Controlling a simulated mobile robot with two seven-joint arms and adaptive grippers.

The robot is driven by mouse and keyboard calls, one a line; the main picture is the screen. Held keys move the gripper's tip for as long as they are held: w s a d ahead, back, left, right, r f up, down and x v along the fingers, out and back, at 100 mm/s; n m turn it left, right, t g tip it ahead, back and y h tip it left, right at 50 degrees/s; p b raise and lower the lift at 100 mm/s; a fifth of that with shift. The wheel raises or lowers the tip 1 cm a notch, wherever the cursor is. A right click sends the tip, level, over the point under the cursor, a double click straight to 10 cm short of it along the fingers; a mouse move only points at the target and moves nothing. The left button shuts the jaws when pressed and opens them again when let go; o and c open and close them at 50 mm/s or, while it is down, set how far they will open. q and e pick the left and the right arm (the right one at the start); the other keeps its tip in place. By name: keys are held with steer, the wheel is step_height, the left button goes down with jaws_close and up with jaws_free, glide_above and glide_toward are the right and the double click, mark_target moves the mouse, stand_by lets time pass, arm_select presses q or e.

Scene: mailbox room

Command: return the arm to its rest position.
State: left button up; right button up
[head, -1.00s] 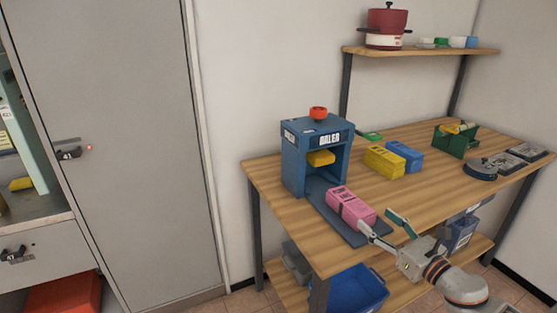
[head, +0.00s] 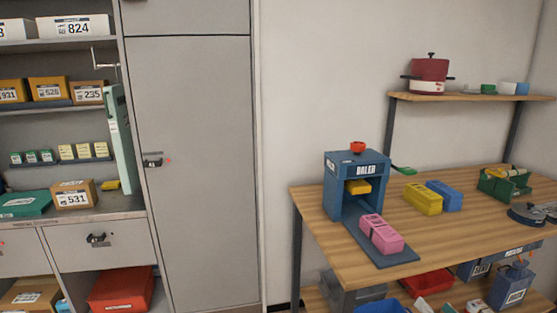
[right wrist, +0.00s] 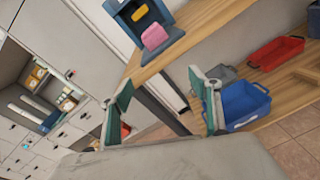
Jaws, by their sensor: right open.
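My right gripper (right wrist: 160,80) shows in the right wrist view with its two green-padded fingers spread apart and nothing between them. It is in front of the table, apart from the things on it. In the head view, at most small parts of it show at the bottom edge. The pink block (head: 381,234) lies on the grey plate (head: 402,258) in front of the blue baler (head: 336,198); it also shows in the right wrist view (right wrist: 154,37). My left gripper is in neither view.
The wooden table (head: 460,225) carries a yellow block (head: 422,199), a blue block (head: 445,195) and a green holder (head: 503,186). A blue bin (right wrist: 242,103) and a red tray (right wrist: 275,52) sit on its lower shelf. A grey cabinet (head: 200,180) and shelves with parcels stand at left.

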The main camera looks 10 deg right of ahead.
steer(key=s+a+f+m+g, duration=0.2)
steer(key=s+a+f+m, duration=0.25)
steer(key=f+m, duration=0.35)
steer(key=s+a+f+m+g, duration=0.2)
steer(key=s+a+f+m, duration=0.1)
steer(key=a+f+m, duration=0.4)
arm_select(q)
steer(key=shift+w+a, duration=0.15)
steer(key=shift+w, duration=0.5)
arm_select(e)
steer(key=s+a+f+m+g, duration=0.1)
steer(key=s+a+f+m, duration=0.3)
steer(key=a+m, duration=0.2)
steer(key=s+a+f+m+g+y, duration=0.1)
steer(key=s+a+f+m, duration=0.3)
steer(key=a+m, duration=0.2)
steer(key=shift+a+f+g, duration=0.3)
steer(key=shift+a, duration=0.05)
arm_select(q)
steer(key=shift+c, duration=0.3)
arm_select(e)
steer(key=shift+s+a+f+m, duration=0.1)
steer(key=shift+a+m, duration=0.05)
steer(key=shift+m, duration=0.15)
steer(key=shift+c, duration=0.4)
